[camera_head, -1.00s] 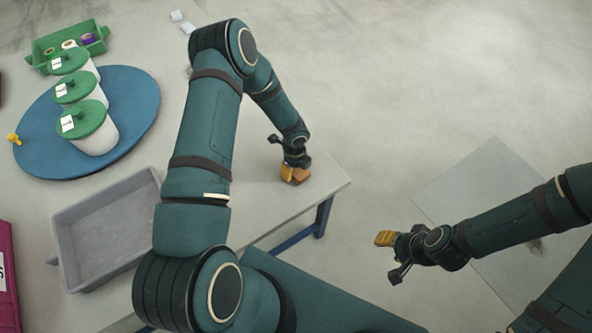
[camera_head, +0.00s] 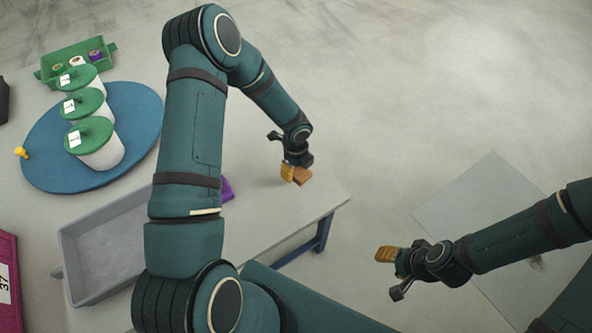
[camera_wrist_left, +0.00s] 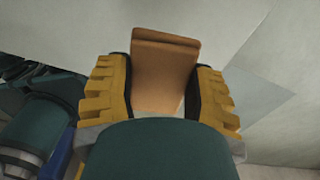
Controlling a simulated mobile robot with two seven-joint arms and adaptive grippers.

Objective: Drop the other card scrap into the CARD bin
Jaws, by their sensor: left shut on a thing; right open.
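My left gripper (camera_head: 292,172) is shut on a brown card scrap (camera_head: 304,176), above or near the right end of the pale table; the exact height is hard to tell. In the left wrist view the scrap (camera_wrist_left: 165,70) is a folded brown piece with a rolled upper edge, held between the yellow ribbed fingers (camera_wrist_left: 165,98). My right gripper (camera_head: 388,274) is open and empty, out over the floor right of the table. No bin labelled CARD can be made out in these views.
A grey tray (camera_head: 72,258) stands on the table (camera_head: 270,215), partly behind my left arm, with a purple thing (camera_head: 228,189) beside that arm. Lidded white pots (camera_head: 100,152) stand on a blue round board (camera_head: 45,165). A green tray (camera_head: 107,52) and magenta crate (camera_head: 8,255) are leftward.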

